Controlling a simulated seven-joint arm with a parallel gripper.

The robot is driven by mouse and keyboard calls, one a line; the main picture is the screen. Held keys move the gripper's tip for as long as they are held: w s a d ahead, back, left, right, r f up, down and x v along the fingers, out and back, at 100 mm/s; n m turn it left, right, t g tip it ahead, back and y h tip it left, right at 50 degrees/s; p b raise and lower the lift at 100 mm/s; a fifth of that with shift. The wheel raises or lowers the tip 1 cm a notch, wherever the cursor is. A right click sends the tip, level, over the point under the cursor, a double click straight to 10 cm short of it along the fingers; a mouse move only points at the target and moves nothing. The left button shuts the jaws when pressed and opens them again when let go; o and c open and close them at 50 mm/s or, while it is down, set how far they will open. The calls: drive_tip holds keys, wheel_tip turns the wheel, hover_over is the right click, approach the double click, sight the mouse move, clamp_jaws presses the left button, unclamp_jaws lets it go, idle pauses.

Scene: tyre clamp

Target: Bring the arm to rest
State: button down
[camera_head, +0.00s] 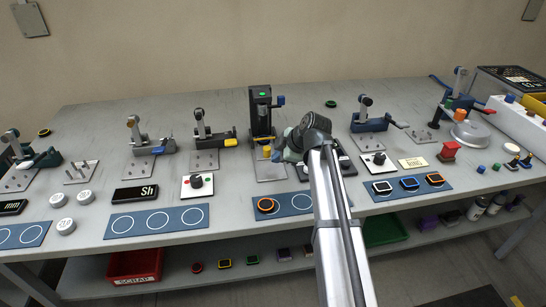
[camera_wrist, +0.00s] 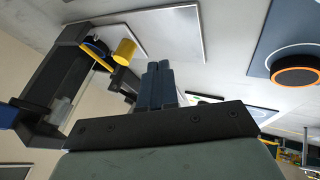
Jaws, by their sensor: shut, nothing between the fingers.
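My gripper (camera_wrist: 159,72) is shut and empty in the wrist view, its two blue-grey fingers together. In the head view my arm reaches in from the front edge over the middle of the table. My gripper's grey-green body (camera_head: 290,152) shows there beside the black upright press (camera_head: 262,112), but its fingertips are hard to make out. In the wrist view the press (camera_wrist: 50,85), with a yellow cylinder (camera_wrist: 125,51), stands to the left of the fingers. No contact is visible in that view.
Several lever clamps (camera_head: 200,128) stand along the grey table (camera_head: 90,105). A blue mat (camera_head: 290,207) near my arm holds an orange-rimmed ring (camera_head: 266,205). Another mat (camera_head: 408,188) holds several square pieces. A red scrap bin (camera_head: 135,265) sits on the lower shelf.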

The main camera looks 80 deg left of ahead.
drive_tip(key=v, duration=0.6)
drive_tip(key=shift+d+r, duration=0.2)
drive_tip(key=shift+r, duration=0.15)
drive_tip(key=shift+w, duration=0.25)
